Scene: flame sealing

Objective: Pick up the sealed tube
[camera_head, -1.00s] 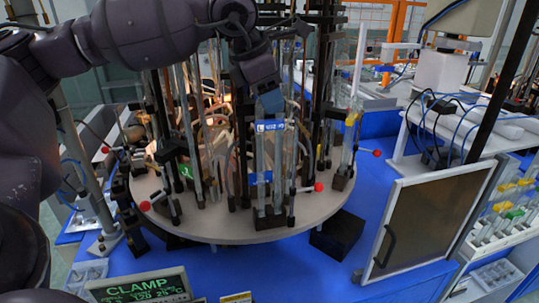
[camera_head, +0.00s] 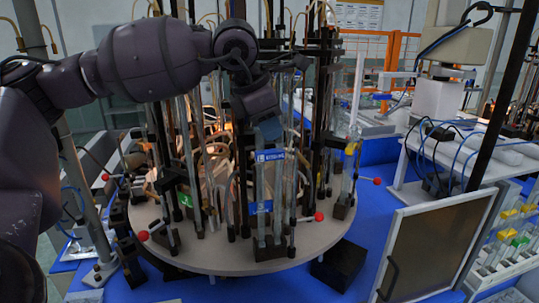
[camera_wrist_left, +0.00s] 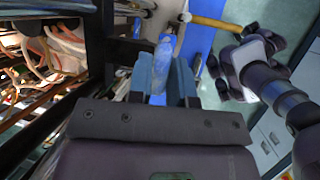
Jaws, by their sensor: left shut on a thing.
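My left gripper (camera_head: 269,129) reaches down from above at the front of the round carousel, just above a blue label. The left wrist view shows its two blue fingers (camera_wrist_left: 161,82) closed on a clear glass tube (camera_wrist_left: 164,50) with a bluish tint. In the head view, the glass tubing (camera_head: 262,188) below the label stands upright in a dark holder at the carousel's front edge. The fingers cover the tube's top, so I cannot see its seal. I do not see my right gripper in the head view.
The round grey carousel (camera_head: 215,256) carries several upright tubes, dark rods and clamps with red knobs (camera_head: 319,216). A dark block (camera_head: 339,264) sits on the blue table beside it. A framed dark panel (camera_head: 432,250) and racks with yellow and green pieces (camera_head: 513,238) stand at right.

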